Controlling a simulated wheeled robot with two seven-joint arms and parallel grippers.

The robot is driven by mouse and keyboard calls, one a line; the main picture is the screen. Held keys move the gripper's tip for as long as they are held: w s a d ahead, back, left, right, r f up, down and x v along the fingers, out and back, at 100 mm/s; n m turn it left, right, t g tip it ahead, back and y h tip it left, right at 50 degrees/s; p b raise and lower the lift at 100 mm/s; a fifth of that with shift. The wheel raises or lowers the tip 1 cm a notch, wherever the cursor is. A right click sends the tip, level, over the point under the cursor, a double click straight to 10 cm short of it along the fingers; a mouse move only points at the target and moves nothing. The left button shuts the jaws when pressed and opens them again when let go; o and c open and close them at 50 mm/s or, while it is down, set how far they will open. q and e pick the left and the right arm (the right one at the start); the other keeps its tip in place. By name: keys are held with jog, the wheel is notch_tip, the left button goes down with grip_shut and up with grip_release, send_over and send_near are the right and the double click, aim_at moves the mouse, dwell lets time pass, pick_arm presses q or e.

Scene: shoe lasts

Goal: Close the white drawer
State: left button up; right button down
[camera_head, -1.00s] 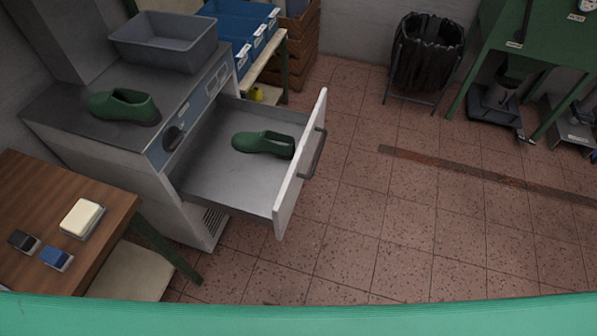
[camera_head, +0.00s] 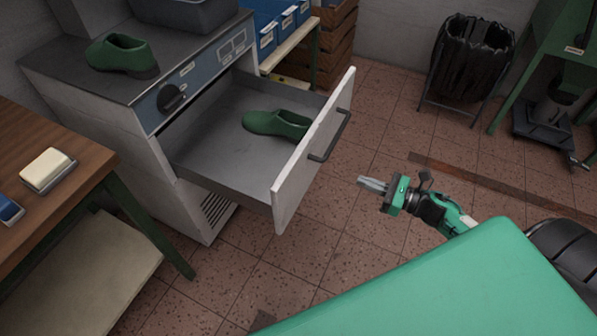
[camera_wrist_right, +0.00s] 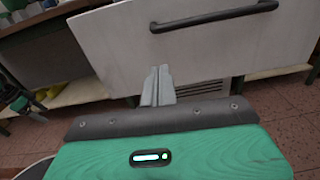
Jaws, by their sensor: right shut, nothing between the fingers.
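The white drawer (camera_head: 312,150) is pulled well out of the grey and white machine. Its front carries a dark bar handle (camera_head: 330,136). A green shoe last (camera_head: 277,123) lies inside the drawer, partly behind the front panel. My right gripper (camera_head: 361,182) is shut and empty, to the right of the drawer front and apart from it in the head view. In the right wrist view the shut fingers (camera_wrist_right: 157,76) point at the drawer front (camera_wrist_right: 195,55), below the handle (camera_wrist_right: 213,18).
A second green last (camera_head: 122,54) and a grey bin (camera_head: 185,12) sit on the machine top. A wooden table (camera_head: 60,190) stands at left. A black waste bin (camera_head: 470,55) stands at the back right. The tiled floor right of the drawer is open.

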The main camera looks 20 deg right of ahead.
jog(key=p, duration=0.2)
send_near(308, 161)
jog(key=shift+n, duration=0.4)
jog(key=x, duration=0.5)
jog(key=shift+w+r, duration=0.1)
jog(key=shift+w, duration=0.1)
pick_arm(q)
jog(key=shift+s+a+f, duration=0.1)
jog(key=shift+s+f, duration=0.1)
jog(key=shift+f, duration=0.5)
jog(key=shift+s+f, duration=0.15)
jog(key=shift+f, duration=0.6)
jog(key=shift+s+a+f, duration=0.1)
jog(key=shift+s+f, duration=0.1)
jog(key=shift+f, duration=0.5)
pick_arm(e)
jog(key=shift+x, duration=0.8)
jog(key=shift+a, duration=0.1)
